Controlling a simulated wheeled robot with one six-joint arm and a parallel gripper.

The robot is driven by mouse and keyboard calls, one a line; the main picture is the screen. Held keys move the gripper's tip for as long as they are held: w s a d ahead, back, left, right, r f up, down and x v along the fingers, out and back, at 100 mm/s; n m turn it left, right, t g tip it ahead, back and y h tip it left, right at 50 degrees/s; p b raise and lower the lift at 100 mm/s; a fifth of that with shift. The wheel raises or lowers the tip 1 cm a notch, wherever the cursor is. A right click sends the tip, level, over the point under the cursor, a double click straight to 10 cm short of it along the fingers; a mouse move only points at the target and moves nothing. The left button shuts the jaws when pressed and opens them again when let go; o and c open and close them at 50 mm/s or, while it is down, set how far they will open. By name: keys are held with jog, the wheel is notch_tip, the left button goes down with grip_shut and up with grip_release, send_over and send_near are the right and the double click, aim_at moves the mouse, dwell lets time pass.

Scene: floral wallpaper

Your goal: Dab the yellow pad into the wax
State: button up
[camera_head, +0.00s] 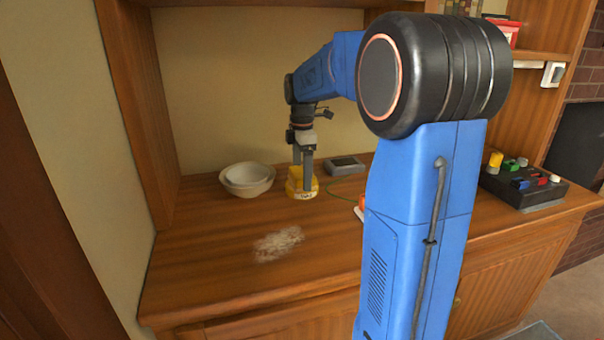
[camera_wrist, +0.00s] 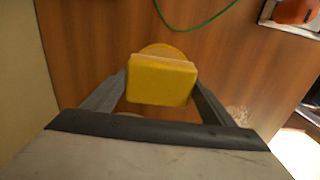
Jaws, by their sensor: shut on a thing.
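My gripper (camera_head: 303,172) points down over the wooden counter and is shut on the yellow pad. In the wrist view the yellow pad (camera_wrist: 161,82) is a block with a paler top edge, held between the two grey fingers. A round yellow tin (camera_head: 304,193), with lettering on its side, stands on the counter right under the gripper. Its rounded rim (camera_wrist: 162,49) shows behind the pad in the wrist view. The wax inside is hidden by the pad. I cannot tell whether the pad touches it.
Nested white bowls (camera_head: 247,179) stand left of the tin. A grey device (camera_head: 345,165) lies behind it on the right, near a green cord. A whitish smeared patch (camera_head: 278,244) marks the counter in front. A black box with coloured parts (camera_head: 522,185) stands far right.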

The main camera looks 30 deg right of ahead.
dwell(0.3)
jog(key=shift+r, duration=3.45)
jog(key=shift+s, duration=0.1)
